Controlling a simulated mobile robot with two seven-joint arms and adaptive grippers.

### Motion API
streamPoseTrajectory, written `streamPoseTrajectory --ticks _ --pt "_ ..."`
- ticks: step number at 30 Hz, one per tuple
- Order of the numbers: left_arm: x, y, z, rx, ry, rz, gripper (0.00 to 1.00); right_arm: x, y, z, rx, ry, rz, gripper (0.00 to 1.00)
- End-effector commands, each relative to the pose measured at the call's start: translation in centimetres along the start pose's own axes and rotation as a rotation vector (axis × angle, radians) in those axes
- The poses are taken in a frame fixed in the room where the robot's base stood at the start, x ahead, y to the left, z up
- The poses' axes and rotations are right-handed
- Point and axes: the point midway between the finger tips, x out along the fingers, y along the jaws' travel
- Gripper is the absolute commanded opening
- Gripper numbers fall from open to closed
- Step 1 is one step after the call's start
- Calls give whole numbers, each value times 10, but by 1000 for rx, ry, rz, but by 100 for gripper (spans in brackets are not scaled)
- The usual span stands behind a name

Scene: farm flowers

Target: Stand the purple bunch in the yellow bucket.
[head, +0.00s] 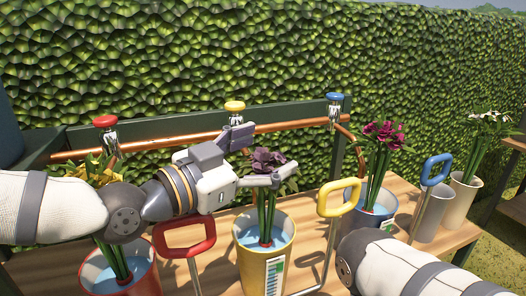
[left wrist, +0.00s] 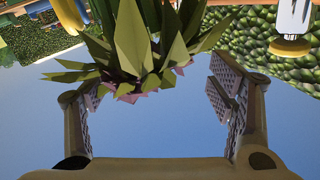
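The purple bunch (head: 268,165) stands upright in the yellow bucket (head: 250,262), its stems down in the water. My left gripper (head: 266,153) is at the blossoms, above the bucket's rim, with one finger behind and one in front of them in the head view. Its fingers are spread apart. In the left wrist view the gripper (left wrist: 156,105) is open and empty, with the bunch's leaves and purple blossoms (left wrist: 140,55) at the top, just beyond the fingers. My right arm shows at the lower right of the head view, but its gripper is hidden.
A red bucket (head: 140,282) with yellow flowers stands left, a blue bucket (head: 385,205) with magenta flowers right. Red (head: 185,250), yellow (head: 338,198) and blue (head: 436,168) handles rise among them. Taps (head: 235,112) on a copper pipe (head: 280,127) run behind.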

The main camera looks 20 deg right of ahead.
Motion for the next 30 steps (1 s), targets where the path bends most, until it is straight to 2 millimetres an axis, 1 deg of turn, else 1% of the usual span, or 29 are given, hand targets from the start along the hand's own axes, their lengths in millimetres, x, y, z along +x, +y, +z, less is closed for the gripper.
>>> streamPoseTrajectory --ticks 2,5,13,15,18,21,30 --pt "0 0 1 -1 -2 1 76 0 0 0 0 0 0 0" --pt "0 -2 -7 2 0 0 76 0 0 0 0 0 0 0" --pt "0 -18 -70 3 2 -2 76 0 0 0 0 0 0 0" --pt "0 -20 -82 1 2 -1 76 0 0 0 0 0 0 0" --pt "0 -23 -93 1 1 -1 76 0 0 0 0 0 0 0" --pt "0 -24 -97 -1 0 0 76 0 0 0 0 0 0 0" --pt "0 -24 -97 -1 0 0 76 0 0 0 0 0 0 0"
